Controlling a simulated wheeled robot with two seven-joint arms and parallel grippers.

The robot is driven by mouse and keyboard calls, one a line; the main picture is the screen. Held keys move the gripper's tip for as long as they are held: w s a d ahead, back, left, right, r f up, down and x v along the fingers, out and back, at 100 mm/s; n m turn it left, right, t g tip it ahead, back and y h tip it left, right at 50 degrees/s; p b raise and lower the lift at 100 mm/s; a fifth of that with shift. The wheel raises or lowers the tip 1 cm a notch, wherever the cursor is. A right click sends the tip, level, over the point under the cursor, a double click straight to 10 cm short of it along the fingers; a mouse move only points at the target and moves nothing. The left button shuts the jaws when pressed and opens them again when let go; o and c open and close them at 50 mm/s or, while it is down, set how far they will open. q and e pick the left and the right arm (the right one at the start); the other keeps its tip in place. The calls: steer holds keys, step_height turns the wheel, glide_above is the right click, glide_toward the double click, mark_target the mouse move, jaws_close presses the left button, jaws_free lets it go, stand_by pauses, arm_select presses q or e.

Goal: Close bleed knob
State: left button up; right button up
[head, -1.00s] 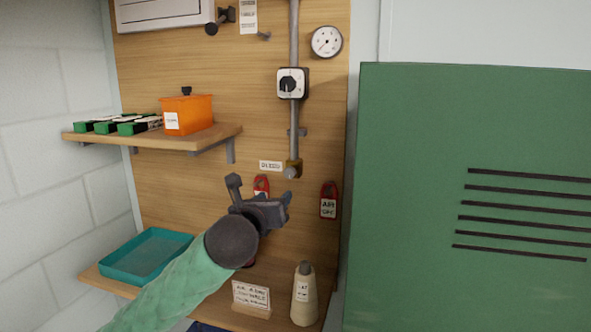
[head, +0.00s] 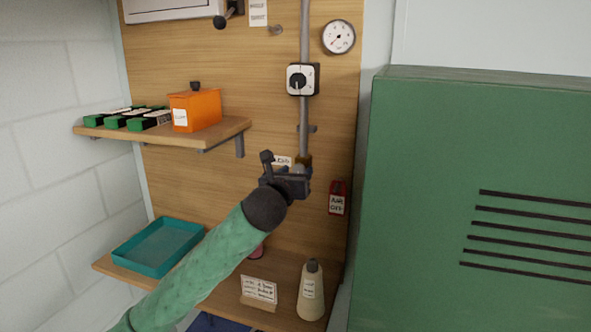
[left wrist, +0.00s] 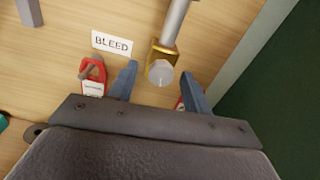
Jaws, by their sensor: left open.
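The bleed knob (left wrist: 160,73) is a grey round knob on a brass fitting (left wrist: 163,55) at the lower end of the grey pipe. A white label (left wrist: 112,43) reading BLEED is beside it. My left gripper (left wrist: 157,88) is open, with one blue fingertip on each side of the knob in the left wrist view. I cannot tell whether the fingers touch it. In the head view my left gripper (head: 290,180) is just below the fitting (head: 304,163) and covers part of the knob and label. My right gripper is not in view.
Red tags hang on the board, one right of the gripper (head: 338,198) and one left (left wrist: 93,77). A black-and-white rotary switch (head: 302,79) and gauge (head: 338,37) are above. A bottle (head: 311,291) stands below. A green cabinet (head: 420,200) bounds the right.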

arm_select(q)
steer(key=shift+w+d+f, duration=0.15)
steer(key=shift+w, duration=0.1)
steer(key=shift+c, duration=0.8)
steer(key=c, duration=0.8)
